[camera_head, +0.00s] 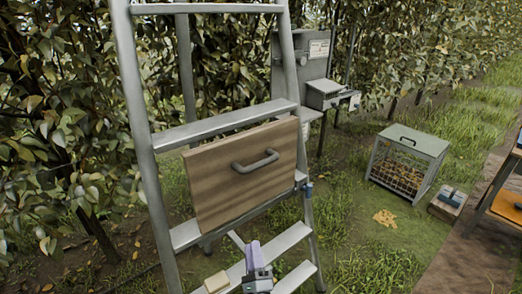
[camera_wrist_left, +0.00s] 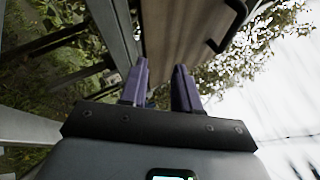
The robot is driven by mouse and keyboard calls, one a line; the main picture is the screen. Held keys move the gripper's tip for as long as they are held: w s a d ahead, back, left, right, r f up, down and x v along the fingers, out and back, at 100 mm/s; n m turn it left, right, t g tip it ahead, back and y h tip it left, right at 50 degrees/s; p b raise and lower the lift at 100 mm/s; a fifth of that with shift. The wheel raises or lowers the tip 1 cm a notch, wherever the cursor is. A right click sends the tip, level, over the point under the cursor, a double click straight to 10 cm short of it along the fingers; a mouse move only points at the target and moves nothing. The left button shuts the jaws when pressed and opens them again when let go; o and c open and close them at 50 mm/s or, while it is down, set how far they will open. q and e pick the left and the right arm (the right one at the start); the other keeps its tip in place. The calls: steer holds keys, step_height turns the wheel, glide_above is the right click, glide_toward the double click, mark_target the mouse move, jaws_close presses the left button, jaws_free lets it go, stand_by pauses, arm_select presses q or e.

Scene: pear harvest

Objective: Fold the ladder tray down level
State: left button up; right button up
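The ladder tray (camera_head: 225,185) is a brown wooden board standing steeply upright against the metal ladder (camera_head: 140,110). A grey bar handle (camera_head: 255,161) is fixed on its face. My left gripper (camera_head: 254,250) shows with purple fingers below the tray, near the lower ladder steps, apart from the handle. In the left wrist view its two fingers (camera_wrist_left: 161,66) are spread with an empty gap between them. The tray (camera_wrist_left: 175,30) and its dark handle (camera_wrist_left: 226,28) appear there beyond the fingertips. My right gripper is in neither view.
A small pale block (camera_head: 217,282) rests on a low ladder step. A grey cabinet (camera_head: 300,65) stands behind the ladder. On the right are a wire-sided crate (camera_head: 407,160), a small box (camera_head: 447,203) and a table edge (camera_head: 505,205). Leafy trees crowd the left.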

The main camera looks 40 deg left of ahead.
mark_target(261, 164)
arm_select(q)
steer(key=w+d+r+n+y+p, duration=0.1)
steer(key=w+r+p, duration=0.25)
steer(key=r, duration=0.55)
steer(key=w+r+n+y+p, duration=0.15)
steer(key=r+p, duration=0.25)
steer(key=r, duration=0.4)
steer(key=shift+g+h, duration=0.4)
steer(key=shift+h, duration=0.05)
steer(key=x, duration=1)
steer(key=shift+w+a+r, duration=0.15)
steer(key=shift+r, duration=0.25)
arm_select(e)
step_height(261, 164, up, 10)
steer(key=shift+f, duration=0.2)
arm_select(q)
steer(key=shift+c, duration=0.2)
jaws_close()
